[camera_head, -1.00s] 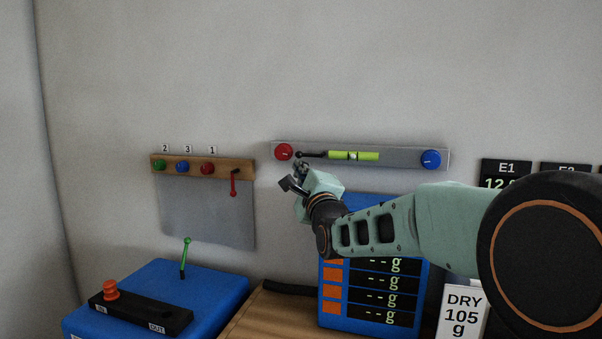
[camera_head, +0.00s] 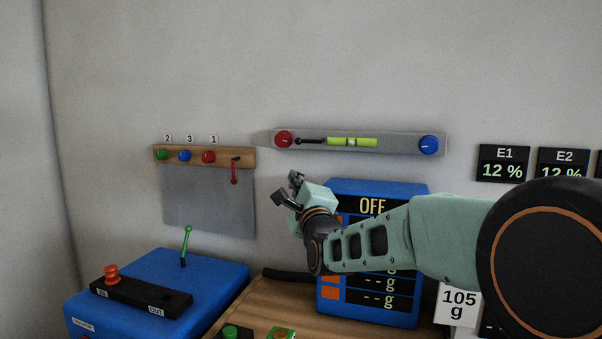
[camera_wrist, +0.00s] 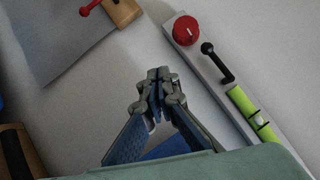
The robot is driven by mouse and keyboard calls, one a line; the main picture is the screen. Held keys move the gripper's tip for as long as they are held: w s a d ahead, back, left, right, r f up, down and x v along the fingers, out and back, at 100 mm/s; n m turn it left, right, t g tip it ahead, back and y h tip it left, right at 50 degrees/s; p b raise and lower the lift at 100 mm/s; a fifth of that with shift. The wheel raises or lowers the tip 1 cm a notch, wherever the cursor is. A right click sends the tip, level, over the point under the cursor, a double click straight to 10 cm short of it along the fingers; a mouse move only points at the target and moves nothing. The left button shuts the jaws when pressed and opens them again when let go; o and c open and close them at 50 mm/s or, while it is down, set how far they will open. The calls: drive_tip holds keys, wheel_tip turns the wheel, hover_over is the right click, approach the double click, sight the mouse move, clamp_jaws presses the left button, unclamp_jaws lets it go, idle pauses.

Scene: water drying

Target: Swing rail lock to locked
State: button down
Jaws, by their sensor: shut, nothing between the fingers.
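A red lever (camera_head: 235,171) hangs down at the right end of the wooden peg rail (camera_head: 246,157). A black lever with a ball end (camera_head: 308,141) lies along the grey wall rail (camera_head: 397,145), between a red knob (camera_head: 284,139) and a yellow-green level vial (camera_head: 352,142). No label shows which lever is the rail lock. My gripper (camera_head: 287,188) is below the grey rail's left part, apart from both levers. In the wrist view my gripper (camera_wrist: 158,84) is shut and empty, with the black lever (camera_wrist: 218,63) to its right and the red lever (camera_wrist: 90,8) at upper left.
A blue knob (camera_head: 429,145) is at the grey rail's right end. Blue box (camera_head: 225,284) with a green lever (camera_head: 186,246) stands at lower left. A blue display unit (camera_head: 373,190) is behind my arm. The wall between the rails is clear.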

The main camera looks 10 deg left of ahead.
drive_tip(key=s+a+f, duration=0.1)
drive_tip(key=s+f, duration=0.3)
drive_tip(key=s, duration=0.2)
drive_tip(key=shift+a, duration=0.15)
